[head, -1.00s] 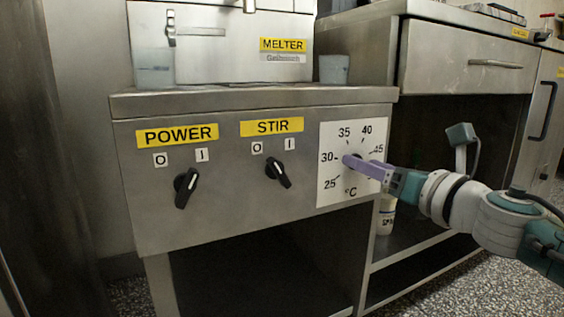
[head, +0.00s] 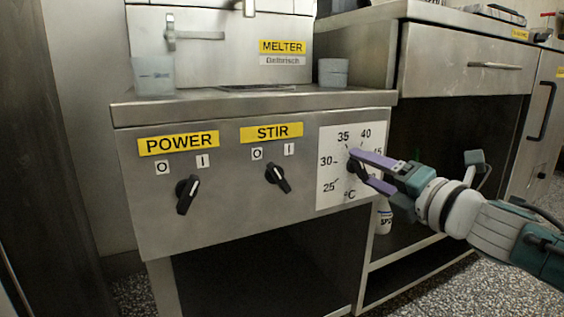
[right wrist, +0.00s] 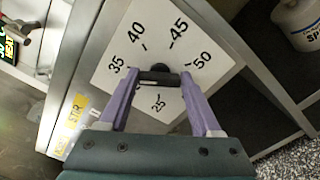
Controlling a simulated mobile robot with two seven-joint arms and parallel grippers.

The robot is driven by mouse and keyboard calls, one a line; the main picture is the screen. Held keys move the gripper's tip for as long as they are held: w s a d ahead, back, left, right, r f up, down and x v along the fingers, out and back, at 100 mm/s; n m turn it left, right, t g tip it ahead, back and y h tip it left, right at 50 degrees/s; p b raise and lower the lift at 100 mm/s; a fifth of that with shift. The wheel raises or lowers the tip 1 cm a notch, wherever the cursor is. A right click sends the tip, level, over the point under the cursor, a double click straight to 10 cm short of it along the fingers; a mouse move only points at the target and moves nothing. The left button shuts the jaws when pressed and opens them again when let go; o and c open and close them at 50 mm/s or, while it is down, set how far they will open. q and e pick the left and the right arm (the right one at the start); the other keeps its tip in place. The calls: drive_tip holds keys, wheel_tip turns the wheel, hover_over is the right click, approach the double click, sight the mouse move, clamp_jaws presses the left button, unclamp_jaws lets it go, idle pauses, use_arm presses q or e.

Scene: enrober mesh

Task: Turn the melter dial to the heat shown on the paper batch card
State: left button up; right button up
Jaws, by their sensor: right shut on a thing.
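The melter dial is a black knob (head: 353,168) on a white scale plate (head: 326,205) marked 25 to 50 and °C. My right gripper (head: 361,167) reaches it from the right. Its purple fingers are closed on the knob, one above and one below in the head view. The right wrist view also shows the fingers (right wrist: 159,78) gripping the ends of the black knob bar (right wrist: 158,76). The fingers partly cover the knob and some numbers, so I cannot tell which number the knob points at. I do not make out a batch card. My left gripper is not in view.
The POWER knob (head: 187,194) and STIR knob (head: 278,178) are left of the dial on the same steel panel. An open shelf lies at right.

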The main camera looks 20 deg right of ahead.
drive_tip(key=m+p, duration=0.1)
drive_tip(key=m, duration=0.4)
drive_tip(key=shift+m, duration=0.3)
drive_tip(key=m+p, duration=0.1)
drive_tip(key=m, duration=0.4)
drive_tip(key=shift+f+p, duration=0.15)
drive_tip(key=shift+p, duration=0.25)
drive_tip(key=shift+m, duration=0.4)
drive_tip(key=o, duration=1.4)
